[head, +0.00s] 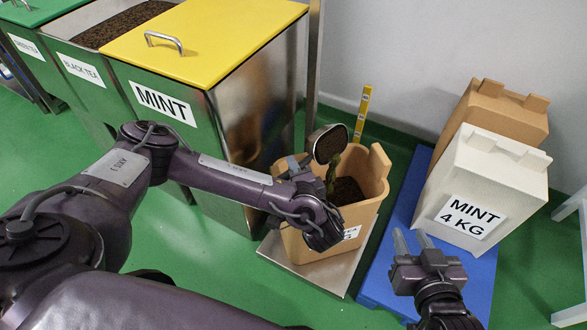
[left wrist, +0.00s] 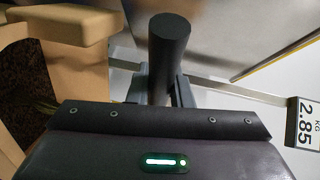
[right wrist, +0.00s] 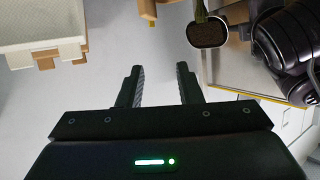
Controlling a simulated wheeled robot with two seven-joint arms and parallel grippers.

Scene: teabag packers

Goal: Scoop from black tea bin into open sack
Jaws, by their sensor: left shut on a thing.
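The open tan sack (head: 375,172) stands upright with dark tea inside. My left gripper (head: 303,172) is beside the sack's opening and shut on the scoop's black handle, which fills the middle of the left wrist view (left wrist: 168,50). The scoop (head: 328,143) is over the sack, tilted, its bowl face dark brown; the bowl also shows in the right wrist view (right wrist: 207,32). A thin greenish streak hangs below it; I cannot tell whether it is falling tea. The black tea bin (head: 85,72) is open with dark tea. My right gripper (head: 412,241) is open and empty.
The mint bin (head: 240,130) with its yellow lid stands between the black tea bin and the sack. The sack rests on a metal scale plate (head: 300,268); a display (left wrist: 303,122) reads 2.85 KG. Closed sacks (head: 470,205) stand on a blue pallet (head: 385,285) at right.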

